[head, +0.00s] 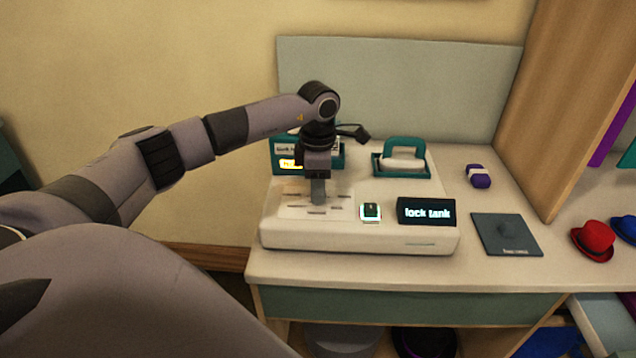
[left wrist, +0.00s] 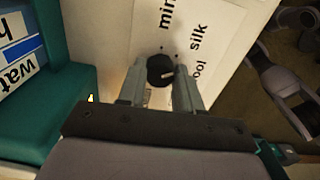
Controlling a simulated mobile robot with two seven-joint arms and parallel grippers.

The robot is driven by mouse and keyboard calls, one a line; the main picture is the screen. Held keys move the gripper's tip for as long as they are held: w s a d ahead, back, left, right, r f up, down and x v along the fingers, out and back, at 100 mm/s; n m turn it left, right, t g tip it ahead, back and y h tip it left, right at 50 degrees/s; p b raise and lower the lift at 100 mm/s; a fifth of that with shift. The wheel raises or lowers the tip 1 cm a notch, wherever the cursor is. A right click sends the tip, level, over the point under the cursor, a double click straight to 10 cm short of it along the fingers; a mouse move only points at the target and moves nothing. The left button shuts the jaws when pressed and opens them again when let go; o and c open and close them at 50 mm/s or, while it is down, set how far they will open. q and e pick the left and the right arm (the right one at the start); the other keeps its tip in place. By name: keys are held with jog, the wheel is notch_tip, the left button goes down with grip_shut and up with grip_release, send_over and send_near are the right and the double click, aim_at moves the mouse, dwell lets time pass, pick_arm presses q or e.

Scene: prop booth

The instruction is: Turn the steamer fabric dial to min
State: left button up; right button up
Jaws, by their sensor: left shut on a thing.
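The steamer base (head: 380,238) is a pale, low unit on the counter, and its dial is hidden behind my gripper in the head view. In the left wrist view, the fabric dial (left wrist: 160,70) is a small black knob with a light pointer line. Labels "min", "silk" and a partly covered "ool" lie around it. The line slants toward the right side of the picture; its exact setting is unclear. My left gripper (head: 318,200) points down over the base, its fingers (left wrist: 160,82) shut on the dial from both sides. My right gripper is not in view.
A teal water tank (left wrist: 65,110) stands close beside the left fingers. A lit green switch (head: 370,211), a display (head: 427,212) reading "lock tank" and a teal-handled steamer head (head: 403,150) are on the base. A grey mat (head: 488,235) and purple item (head: 477,176) lie right.

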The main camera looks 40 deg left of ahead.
pick_arm(q)
jog(key=n+p, duration=0.1)
jog(key=n, duration=0.5)
jog(key=shift+r+n, duration=0.1)
jog(key=shift+n, duration=0.2)
jog(key=n+p, duration=0.2)
jog(key=n, duration=0.4)
jog(key=shift+w, duration=0.1)
jog(key=shift+n, duration=0.3)
jog(key=o, duration=1)
jog(key=shift+o, duration=0.2)
jog(key=shift+r+b, duration=0.45)
jog(key=shift+r, duration=3.1)
jog(key=shift+d, duration=0.1)
